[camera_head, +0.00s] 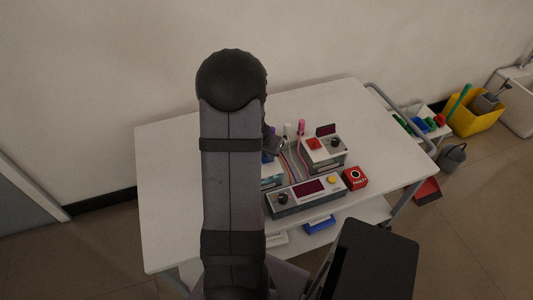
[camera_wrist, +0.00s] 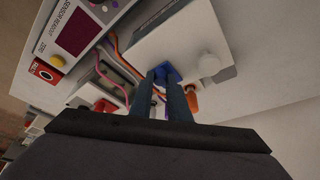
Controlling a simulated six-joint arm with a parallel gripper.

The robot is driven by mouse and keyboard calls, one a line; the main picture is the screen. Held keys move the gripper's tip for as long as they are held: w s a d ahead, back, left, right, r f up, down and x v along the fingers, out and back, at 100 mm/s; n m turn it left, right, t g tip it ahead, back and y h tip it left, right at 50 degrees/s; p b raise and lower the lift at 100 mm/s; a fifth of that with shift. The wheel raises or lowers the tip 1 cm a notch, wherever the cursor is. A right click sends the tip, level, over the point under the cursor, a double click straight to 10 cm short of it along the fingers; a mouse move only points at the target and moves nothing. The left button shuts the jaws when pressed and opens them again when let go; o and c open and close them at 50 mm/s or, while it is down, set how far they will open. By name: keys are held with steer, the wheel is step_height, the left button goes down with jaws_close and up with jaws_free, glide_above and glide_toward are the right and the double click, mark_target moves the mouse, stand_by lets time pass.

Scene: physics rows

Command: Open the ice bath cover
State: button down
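My gripper (camera_wrist: 160,86) shows in the wrist view with its two dark fingers a small gap apart. A small blue part (camera_wrist: 161,73) sits at the fingertips, against or just in front of a white box (camera_wrist: 172,38). I cannot tell whether the fingers grip the blue part or only stand around it. The box has a round white knob (camera_wrist: 208,65) on its near side. I cannot tell for sure which thing is the ice bath cover. In the head view my arm hides most of the gripper and the things left of the devices.
On the white table (camera_head: 168,180) stand a control box with a dark display (camera_head: 307,188), a red button box (camera_head: 355,179) and a device with a red top (camera_head: 323,152). Coloured cables (camera_wrist: 122,58) run close to my gripper. The table's left side is clear.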

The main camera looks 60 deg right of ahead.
steer(key=shift+s+a+b, duration=1.25)
steer(key=shift+s+a, duration=0.55)
steer(key=c, duration=1.7)
jaws_free()
steer(key=shift+c, duration=0.2)
steer(key=shift+o, duration=0.4)
steer(key=p+v, duration=0.2)
steer(key=v, duration=0.5)
steer(key=shift+r, duration=0.15)
steer(key=shift+a, duration=0.15)
